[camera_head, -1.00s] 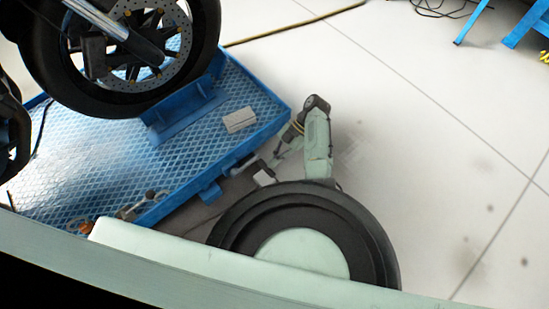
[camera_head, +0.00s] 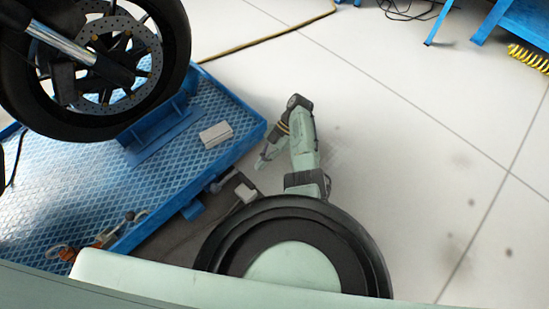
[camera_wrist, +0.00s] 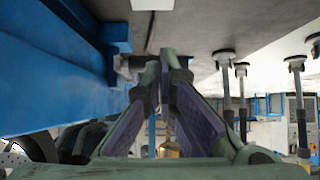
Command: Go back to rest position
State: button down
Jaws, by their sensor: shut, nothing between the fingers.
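My gripper (camera_head: 263,160) hangs at the end of my folded arm in the head view, small and close to the right edge of the blue lift platform (camera_head: 232,158). It appears just outside that edge, over the floor; touching cannot be judged. In the wrist view the two fingers of my gripper (camera_wrist: 165,70) lean together and meet at their tips, with nothing between them. The blue side of the platform (camera_wrist: 60,70) runs along the left of the wrist view.
A motorcycle wheel (camera_head: 178,60) stands on the platform, near a small pale box (camera_head: 215,133). Tools (camera_head: 105,238) lie at its near edge. A white block (camera_head: 246,192) is beside the platform. Several levelling feet (camera_wrist: 241,70) show at right. Open floor (camera_head: 420,150) lies right of my arm.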

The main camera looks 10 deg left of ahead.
jog(key=shift+w+d+f+b, duration=0.45)
jog(key=shift+w+d+b, duration=0.05)
jog(key=shift+w+b, duration=0.2)
jog(key=shift+w+d+f+b, duration=0.45)
jog(key=shift+w+b, duration=0.15)
jog(key=shift+w, duration=0.1)
jog(key=shift+w+d+f+b, duration=0.4)
jog(key=shift+w+d+b, duration=0.1)
jog(key=shift+w+b, duration=0.2)
jog(key=shift+r, duration=0.1)
